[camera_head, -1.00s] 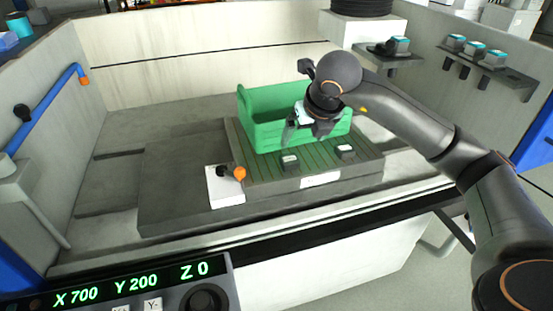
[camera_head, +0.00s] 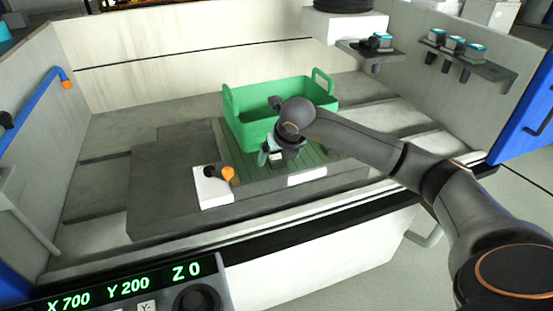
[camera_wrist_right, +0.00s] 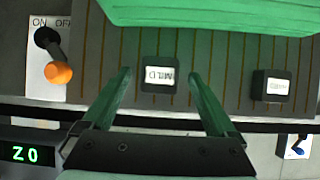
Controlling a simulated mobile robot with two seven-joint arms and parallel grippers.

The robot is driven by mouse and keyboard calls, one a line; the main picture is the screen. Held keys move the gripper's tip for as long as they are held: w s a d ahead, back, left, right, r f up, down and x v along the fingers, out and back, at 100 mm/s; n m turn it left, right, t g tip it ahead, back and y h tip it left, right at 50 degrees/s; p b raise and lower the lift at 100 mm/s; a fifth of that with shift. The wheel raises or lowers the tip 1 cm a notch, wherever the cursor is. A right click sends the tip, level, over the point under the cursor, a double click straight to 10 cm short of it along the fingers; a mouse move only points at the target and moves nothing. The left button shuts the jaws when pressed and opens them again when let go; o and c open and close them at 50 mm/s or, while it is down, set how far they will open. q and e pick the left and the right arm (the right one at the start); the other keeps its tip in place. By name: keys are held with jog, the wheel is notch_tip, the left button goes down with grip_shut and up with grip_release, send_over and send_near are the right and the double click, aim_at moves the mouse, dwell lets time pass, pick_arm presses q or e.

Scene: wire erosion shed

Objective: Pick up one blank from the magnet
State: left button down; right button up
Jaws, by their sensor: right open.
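The magnet is a ribbed plate with thin stripes (camera_head: 238,168); it fills the middle of the right wrist view (camera_wrist_right: 217,62). Two small dark blanks with white labels are on it. One blank (camera_wrist_right: 158,75), its label reading "MILD", lies between my right gripper's fingertips, with a gap on each side. The other blank (camera_wrist_right: 271,88) is to the right. My right gripper (camera_head: 276,158) is open over the first blank, its fingers pointing down; the green-lit fingers also show in the right wrist view (camera_wrist_right: 160,80). In the head view my right arm hides the second blank. My left gripper is not seen.
A green crate (camera_head: 252,132) stands just behind the blanks. An ON/OFF lever with an orange knob (camera_head: 228,174) is on a white plate left of the magnet. Shelves with teal-topped pieces (camera_head: 453,44) are on the right wall. The tank's left floor is clear.

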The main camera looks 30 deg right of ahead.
jog(key=shift+c, duration=0.4)
grip_shut()
jog(key=shift+r, duration=0.1)
dwell(0.3)
